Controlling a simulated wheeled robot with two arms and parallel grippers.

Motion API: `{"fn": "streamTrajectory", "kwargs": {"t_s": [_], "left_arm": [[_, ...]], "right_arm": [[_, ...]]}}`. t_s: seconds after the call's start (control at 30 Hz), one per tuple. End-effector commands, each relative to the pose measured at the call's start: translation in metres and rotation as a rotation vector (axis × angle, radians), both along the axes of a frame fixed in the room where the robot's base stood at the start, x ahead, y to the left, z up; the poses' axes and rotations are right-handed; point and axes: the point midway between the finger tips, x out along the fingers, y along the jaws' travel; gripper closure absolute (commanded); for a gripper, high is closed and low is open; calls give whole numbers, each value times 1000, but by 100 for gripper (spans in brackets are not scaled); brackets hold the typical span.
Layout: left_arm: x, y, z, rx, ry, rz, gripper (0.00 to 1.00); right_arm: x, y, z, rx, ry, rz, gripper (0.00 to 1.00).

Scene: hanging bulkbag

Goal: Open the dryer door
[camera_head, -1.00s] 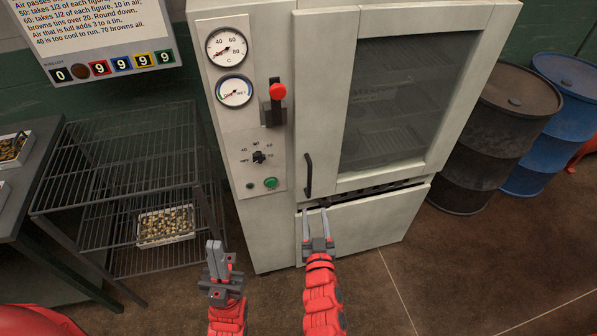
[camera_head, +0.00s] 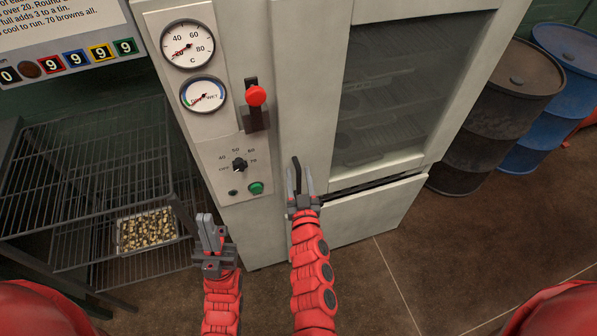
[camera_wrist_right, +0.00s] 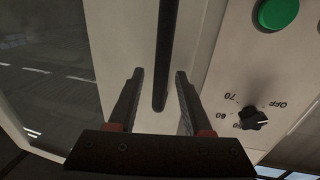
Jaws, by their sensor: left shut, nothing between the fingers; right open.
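The dryer is a pale grey cabinet with a glass-windowed door (camera_head: 312,90), which is closed. Its black vertical handle (camera_head: 296,172) is at the door's lower left; in the right wrist view the handle (camera_wrist_right: 165,60) reaches down between the fingers. My right gripper (camera_head: 301,182) is open, its fingers on either side of the handle's lower end, with a gap to each side. In the right wrist view the right gripper (camera_wrist_right: 160,95) shows no grip on the handle. My left gripper (camera_head: 206,225) is shut and empty, left of the dryer's lower front.
A control panel with two gauges, a red-knobbed lever (camera_head: 256,96), a dial (camera_head: 239,165) and a green button (camera_head: 256,188) is left of the door. A wire rack (camera_head: 85,190) holding a tray (camera_head: 147,231) stands left. Dark and blue barrels (camera_head: 497,115) stand right.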

Motion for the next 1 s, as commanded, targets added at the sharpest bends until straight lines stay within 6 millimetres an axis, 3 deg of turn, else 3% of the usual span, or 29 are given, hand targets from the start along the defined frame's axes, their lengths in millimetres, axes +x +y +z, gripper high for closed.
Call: {"fn": "streamTrajectory", "kwargs": {"t_s": [0.17,0.43,1.0], "left_arm": [[0,0,0,0,0,0,100],[0,0,0,0,0,0,100],[0,0,0,0,0,0,100]], "right_arm": [[0,0,0,0,0,0,54],[0,0,0,0,0,0,100],[0,0,0,0,0,0,100]]}}
